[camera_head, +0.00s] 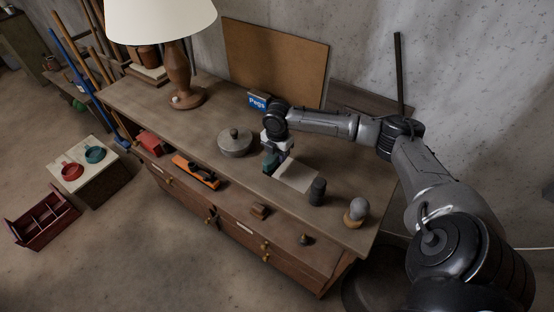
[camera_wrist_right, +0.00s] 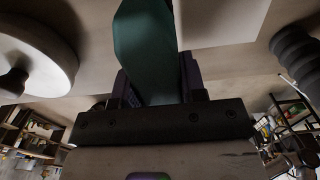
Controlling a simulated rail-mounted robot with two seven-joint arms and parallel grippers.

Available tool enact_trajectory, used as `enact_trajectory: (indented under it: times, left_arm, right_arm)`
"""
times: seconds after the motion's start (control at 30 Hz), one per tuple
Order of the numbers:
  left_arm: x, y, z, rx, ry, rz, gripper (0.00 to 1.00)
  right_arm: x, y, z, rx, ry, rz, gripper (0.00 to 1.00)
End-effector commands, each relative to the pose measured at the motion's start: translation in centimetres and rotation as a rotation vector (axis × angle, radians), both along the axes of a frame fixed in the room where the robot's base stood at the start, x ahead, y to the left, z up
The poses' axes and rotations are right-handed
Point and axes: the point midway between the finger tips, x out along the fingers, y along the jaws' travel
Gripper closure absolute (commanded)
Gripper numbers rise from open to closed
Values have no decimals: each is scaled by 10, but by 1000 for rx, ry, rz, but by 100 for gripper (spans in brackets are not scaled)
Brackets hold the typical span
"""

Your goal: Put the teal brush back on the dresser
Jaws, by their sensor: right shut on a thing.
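My right gripper (camera_head: 272,150) is over the dresser (camera_head: 215,121), between the grey lidded pot and the pale sheet. It is shut on the teal brush (camera_head: 268,162), which hangs below the fingers near the dresser's front part. In the right wrist view the teal brush (camera_wrist_right: 147,45) fills the space between the fingers (camera_wrist_right: 155,88). I cannot tell whether its lower end touches the dresser top. My left gripper is not in view.
A grey lidded pot (camera_head: 236,144) stands left of the gripper, a pale sheet (camera_head: 297,176) and a dark cylinder (camera_head: 317,191) right of it. A rounded grey knob (camera_head: 357,211) is near the right end. A lamp (camera_head: 178,75) and a Pegs box (camera_head: 258,102) stand behind. Drawers hold an orange plane (camera_head: 196,173).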

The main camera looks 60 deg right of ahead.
Motion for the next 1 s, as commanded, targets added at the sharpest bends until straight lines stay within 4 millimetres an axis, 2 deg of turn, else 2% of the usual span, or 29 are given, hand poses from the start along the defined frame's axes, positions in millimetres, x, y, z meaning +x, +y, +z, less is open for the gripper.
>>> enact_trajectory:
  times: [0.23,0.5,0.87,0.9,1.0]
  left_arm:
    - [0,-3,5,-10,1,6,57]
    - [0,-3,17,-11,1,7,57]
    - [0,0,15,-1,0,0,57]
    - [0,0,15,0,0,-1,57]
    - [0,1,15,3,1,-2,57]
  right_arm:
    - [2,0,-8,1,3,0,84]
    - [2,0,-39,0,1,1,84]
    - [2,0,-44,-1,0,1,84]
    - [1,0,-45,-1,1,1,61]
    - [1,-1,-44,-1,1,1,51]
